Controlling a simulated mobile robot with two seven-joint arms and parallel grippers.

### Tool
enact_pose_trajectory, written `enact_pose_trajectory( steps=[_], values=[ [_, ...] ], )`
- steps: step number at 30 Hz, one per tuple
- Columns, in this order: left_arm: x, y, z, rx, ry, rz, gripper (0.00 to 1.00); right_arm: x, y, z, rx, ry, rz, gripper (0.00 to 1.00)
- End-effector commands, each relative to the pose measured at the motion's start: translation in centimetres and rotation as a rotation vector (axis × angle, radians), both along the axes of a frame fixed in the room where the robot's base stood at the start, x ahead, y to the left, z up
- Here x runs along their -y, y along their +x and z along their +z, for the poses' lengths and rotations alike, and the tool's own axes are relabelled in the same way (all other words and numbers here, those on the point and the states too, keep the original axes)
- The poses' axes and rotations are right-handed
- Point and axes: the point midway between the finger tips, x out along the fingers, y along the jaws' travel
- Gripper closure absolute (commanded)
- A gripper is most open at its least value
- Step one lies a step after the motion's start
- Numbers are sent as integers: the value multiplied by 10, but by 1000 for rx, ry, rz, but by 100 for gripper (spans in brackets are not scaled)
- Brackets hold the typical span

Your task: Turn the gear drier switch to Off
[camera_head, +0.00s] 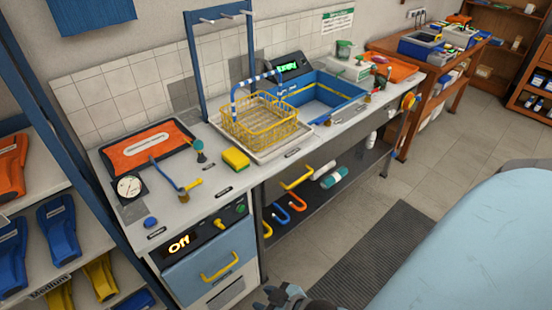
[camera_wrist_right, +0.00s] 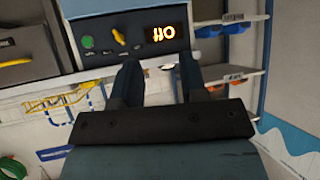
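The gear drier (camera_head: 207,262) is a grey-blue cabinet under the left end of the bench, with a black control strip on top. Its display (camera_head: 179,244) reads "Off". The yellow switch knob (camera_head: 219,223) and a green button (camera_head: 240,209) sit right of the display. In the right wrist view the strip is upside down, with the display (camera_wrist_right: 167,33), the tilted yellow knob (camera_wrist_right: 120,36) and the green button (camera_wrist_right: 88,42). My right gripper (camera_wrist_right: 162,75) is open and empty, apart from the knob. It shows partly at the head view's bottom edge (camera_head: 283,295). My left gripper is not in view.
A yellow handle (camera_head: 219,266) sticks out from the drier front. On the bench are a gauge (camera_head: 129,186), an orange tray (camera_head: 149,146), a yellow sponge (camera_head: 236,159) and a yellow basket (camera_head: 262,123). A blue shelf rack (camera_head: 60,270) stands left; open floor lies in front.

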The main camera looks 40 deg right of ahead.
Motion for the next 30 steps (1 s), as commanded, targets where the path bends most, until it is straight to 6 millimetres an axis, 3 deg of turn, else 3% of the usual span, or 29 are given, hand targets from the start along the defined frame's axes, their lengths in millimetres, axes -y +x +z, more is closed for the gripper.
enact_pose_trajectory(
  steps=[17,20,30],
  values=[
    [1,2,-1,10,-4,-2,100,0,4,-3,10,-2,-3,61],
    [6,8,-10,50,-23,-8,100,2,17,-15,45,-19,-7,61],
    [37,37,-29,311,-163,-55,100,20,92,-55,283,-142,-47,61]
  ],
)
